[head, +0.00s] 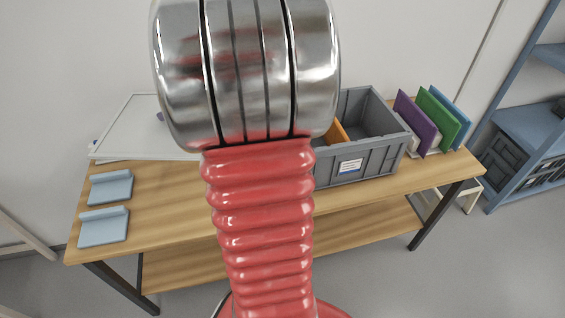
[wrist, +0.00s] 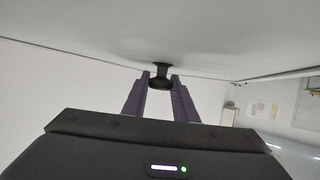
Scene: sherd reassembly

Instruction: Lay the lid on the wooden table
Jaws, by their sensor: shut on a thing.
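In the wrist view, my gripper (wrist: 161,82) is shut on a small black knob (wrist: 160,70). The knob joins a broad pale surface, which looks like the lid (wrist: 80,25), filling the top of that view. The lid's far edges run out of the picture. The wooden table (head: 170,215) stands across the middle of the head view. My own red arm and its metal joint cover the table's centre there. My gripper and the held lid do not show in the head view.
A grey crate (head: 370,165) with an orange piece (head: 338,132) inside stands right of centre on the table. Purple (head: 415,124), green and blue panels stand beyond it. A white-framed panel (head: 140,125) lies at the back left. Two light-blue blocks (head: 104,228) sit at the left end.

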